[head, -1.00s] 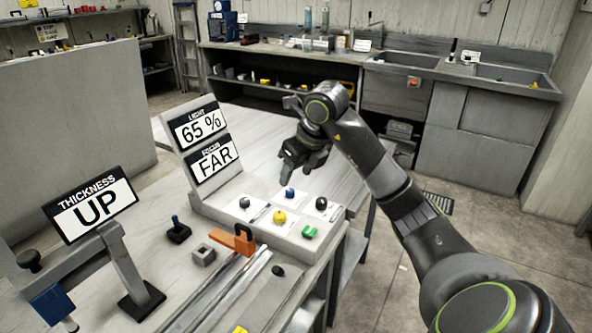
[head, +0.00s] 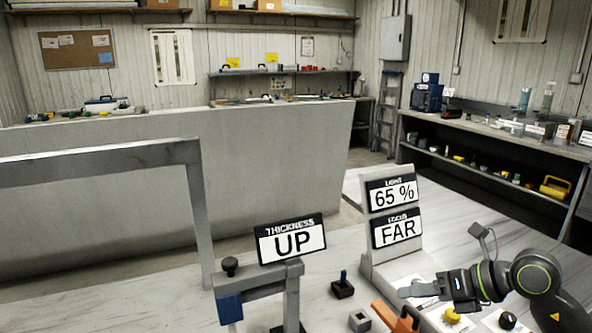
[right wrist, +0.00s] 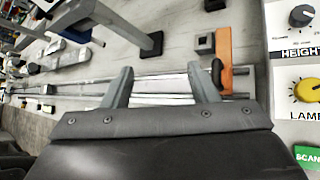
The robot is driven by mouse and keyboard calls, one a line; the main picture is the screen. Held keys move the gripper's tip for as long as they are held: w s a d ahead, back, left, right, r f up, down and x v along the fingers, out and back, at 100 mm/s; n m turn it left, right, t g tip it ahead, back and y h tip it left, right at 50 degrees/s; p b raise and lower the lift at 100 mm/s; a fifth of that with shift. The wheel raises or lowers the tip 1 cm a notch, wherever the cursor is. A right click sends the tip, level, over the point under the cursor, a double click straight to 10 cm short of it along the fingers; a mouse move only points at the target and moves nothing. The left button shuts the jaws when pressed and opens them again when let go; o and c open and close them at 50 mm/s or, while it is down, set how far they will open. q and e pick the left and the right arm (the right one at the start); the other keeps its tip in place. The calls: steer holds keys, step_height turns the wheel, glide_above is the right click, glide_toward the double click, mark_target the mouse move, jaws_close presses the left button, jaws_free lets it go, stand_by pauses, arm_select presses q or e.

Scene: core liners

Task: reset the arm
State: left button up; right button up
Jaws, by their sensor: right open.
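My right gripper (head: 428,289) reaches in from the lower right in the head view, beside the console (head: 381,255) with its "65 %" (head: 394,194) and "FAR" (head: 397,229) signs. In the right wrist view its two fingers (right wrist: 158,88) stand apart with nothing between them. Beyond the fingers lie metal rails (right wrist: 150,78) and an orange clamp-like part (right wrist: 225,60). That orange part also shows in the head view (head: 398,318), just below the gripper. My left gripper is in neither view.
A "THICKNESS UP" sign (head: 291,238) stands behind a grey frame with a blue block (head: 229,308). A small joystick (head: 342,285) stands on the table. In the right wrist view, a grey knob (right wrist: 301,16) and yellow knob (right wrist: 307,90) are at the right.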

steer(key=s+a+r+m+t+y, duration=0.2)
steer(key=s+a+r+y, duration=0.15)
steer(key=a+y, duration=0.25)
steer(key=s+d+r+m+t, duration=0.1)
steer(key=d+r+m+t, duration=0.3)
steer(key=m+t, duration=0.55)
steer(key=s+d+f+m+g+h, duration=0.1)
steer(key=s+d+f+m+h, duration=0.2)
steer(key=d+f+m+h, duration=0.65)
steer(key=s+d+f+m+g+h, duration=0.1)
steer(key=s+d+f+m+h, duration=0.35)
steer(key=m+h, duration=0.9)
steer(key=s+a+f+m+g+y, duration=0.3)
steer(key=s+f+g, duration=0.3)
steer(key=s+f, duration=0.35)
steer(key=s+a+f+m+g+y, duration=0.3)
steer(key=s+f+g, duration=0.3)
steer(key=s+f, duration=0.35)
step_height(320, 180, down, 24)
steer(key=d+g, duration=0.2)
steer(key=s+a+f+y, duration=0.1)
steer(key=s+f, duration=1.4)
steer(key=f, duration=0.1)
steer(key=shift+s+a+f+g, duration=0.2)
steer(key=shift+a+f+g, duration=0.05)
steer(key=shift+a+g, duration=0.1)
